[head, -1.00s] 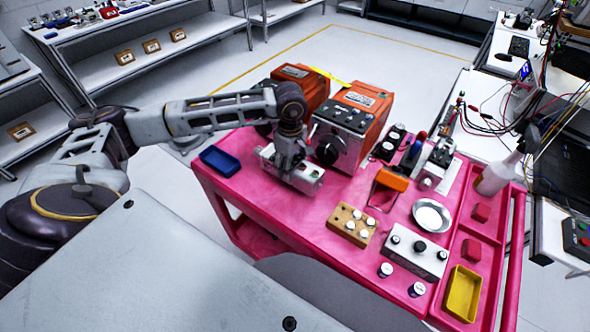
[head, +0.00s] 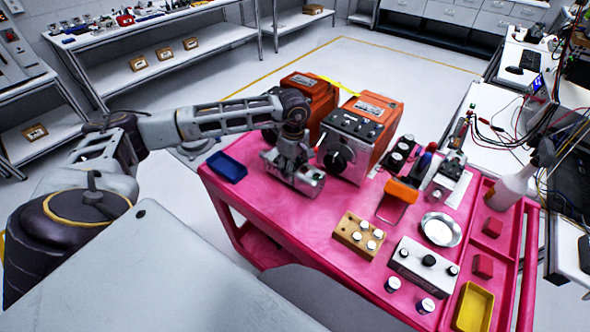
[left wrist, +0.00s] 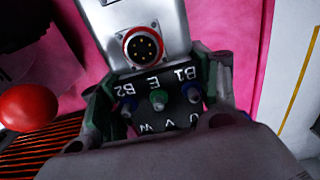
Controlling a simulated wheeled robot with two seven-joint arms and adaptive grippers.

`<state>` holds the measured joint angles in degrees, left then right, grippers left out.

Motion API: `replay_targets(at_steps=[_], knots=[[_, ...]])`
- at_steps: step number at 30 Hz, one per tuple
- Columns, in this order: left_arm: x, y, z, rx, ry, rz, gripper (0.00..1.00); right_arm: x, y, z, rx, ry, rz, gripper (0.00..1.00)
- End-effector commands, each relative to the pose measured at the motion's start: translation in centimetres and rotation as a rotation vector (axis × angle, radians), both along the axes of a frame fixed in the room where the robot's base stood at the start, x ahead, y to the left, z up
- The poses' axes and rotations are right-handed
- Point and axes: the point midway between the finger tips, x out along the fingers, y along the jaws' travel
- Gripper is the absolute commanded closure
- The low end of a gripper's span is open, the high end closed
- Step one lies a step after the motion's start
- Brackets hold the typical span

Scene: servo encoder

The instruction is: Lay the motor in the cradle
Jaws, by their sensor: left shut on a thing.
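The motor (head: 308,181) is a silver block held by my left gripper (head: 290,168) over the left part of the pink cart, close to the front of an orange-and-grey machine. In the left wrist view the motor (left wrist: 160,25) shows a round red-rimmed connector and a dark terminal face marked B1, E, B2 and U, V, W. The fingers of my left gripper (left wrist: 158,100) close on both sides of it. I cannot tell whether the motor touches the cart top. I cannot pick out the cradle with certainty. My right gripper is not in view.
The pink cart (head: 290,222) also carries a blue tray (head: 227,167), two orange machines (head: 360,135), a wooden block with knobs (head: 358,235), a white knob box (head: 425,262), a metal dish (head: 440,229) and a yellow tray (head: 474,306). Its front left is clear.

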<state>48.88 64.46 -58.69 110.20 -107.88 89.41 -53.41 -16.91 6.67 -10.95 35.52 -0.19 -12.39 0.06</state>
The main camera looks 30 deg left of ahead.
Motion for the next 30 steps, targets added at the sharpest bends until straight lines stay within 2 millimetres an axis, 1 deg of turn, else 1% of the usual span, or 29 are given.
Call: replay_targets(at_steps=[3, 8, 13, 18, 26, 27, 30], knots=[[0.9, 1.0, -0.5, 0.0, -0.005, 0.003, 1.0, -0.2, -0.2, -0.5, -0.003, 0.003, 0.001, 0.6], [1.5, 1.6, -1.5, -0.001, -0.005, 0.001, 1.0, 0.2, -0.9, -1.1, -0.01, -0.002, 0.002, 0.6], [1.8, 2.0, -1.9, -0.001, -0.006, 0.001, 1.0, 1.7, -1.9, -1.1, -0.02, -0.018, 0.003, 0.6], [1.8, 2.0, -1.8, -0.001, -0.006, 0.0, 1.0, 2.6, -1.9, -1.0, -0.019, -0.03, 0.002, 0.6], [1.8, 2.0, -2.0, -0.001, -0.005, 0.0, 1.0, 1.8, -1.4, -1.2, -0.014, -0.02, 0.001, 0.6], [1.6, 2.0, -2.3, 0.0, 0.0, 0.0, 0.37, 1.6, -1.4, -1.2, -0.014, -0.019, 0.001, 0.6], [1.6, 2.0, -2.2, 0.0, 0.0, 0.0, 0.24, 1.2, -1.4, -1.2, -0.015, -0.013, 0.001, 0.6]])
